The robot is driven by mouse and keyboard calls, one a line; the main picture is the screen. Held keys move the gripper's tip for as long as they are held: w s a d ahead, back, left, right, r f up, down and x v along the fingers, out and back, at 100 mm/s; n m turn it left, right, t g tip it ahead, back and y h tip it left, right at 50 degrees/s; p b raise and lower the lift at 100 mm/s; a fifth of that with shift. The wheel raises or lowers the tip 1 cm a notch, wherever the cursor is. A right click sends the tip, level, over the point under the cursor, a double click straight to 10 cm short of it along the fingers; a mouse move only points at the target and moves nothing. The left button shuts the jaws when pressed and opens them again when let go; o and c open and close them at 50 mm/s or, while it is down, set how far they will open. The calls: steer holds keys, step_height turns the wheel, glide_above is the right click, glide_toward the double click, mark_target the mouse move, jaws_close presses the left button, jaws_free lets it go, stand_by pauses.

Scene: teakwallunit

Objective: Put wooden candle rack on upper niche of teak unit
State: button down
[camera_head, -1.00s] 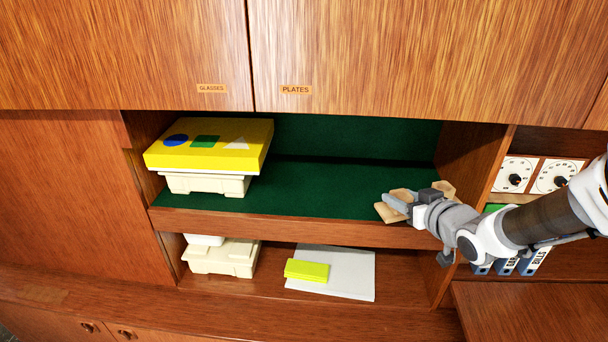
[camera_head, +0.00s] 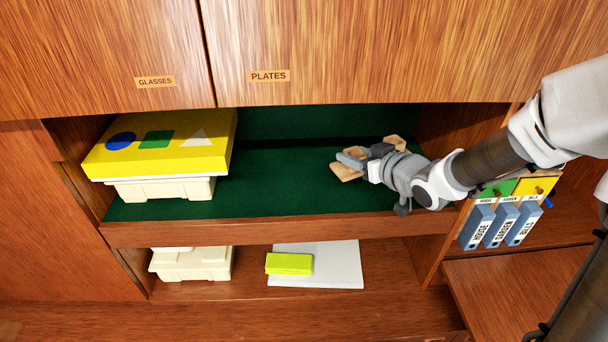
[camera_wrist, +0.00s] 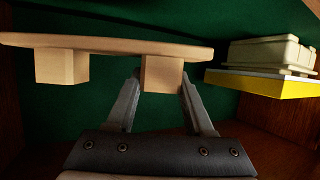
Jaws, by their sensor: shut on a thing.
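The wooden candle rack (camera_head: 345,172), a pale plank with blocks on it, is inside the upper niche (camera_head: 272,190) of the teak unit, toward its right side. My gripper (camera_head: 364,160) reaches in from the right and hides part of the rack. In the wrist view, which looks upside down, the rack's plank (camera_wrist: 110,43) spans the left and middle. There my gripper (camera_wrist: 160,88) has its two fingers on either side of one block and is shut on it. I cannot tell whether the rack touches the niche's green floor.
A yellow box (camera_head: 150,157) with coloured shapes sits on a cream box (camera_head: 160,188) at the niche's left. Green floor between it and the rack is clear. Cupboard doors (camera_head: 400,50) overhang above. Blue binders (camera_head: 500,226) stand right of the niche, below my arm.

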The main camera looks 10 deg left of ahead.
step_height(320, 180, down, 9)
steer(key=b, duration=0.3)
steer(key=shift+r, duration=0.15)
steer(key=shift+f, duration=0.25)
steer(key=shift+c, duration=1.4)
jaws_free()
steer(key=shift+r, duration=0.1)
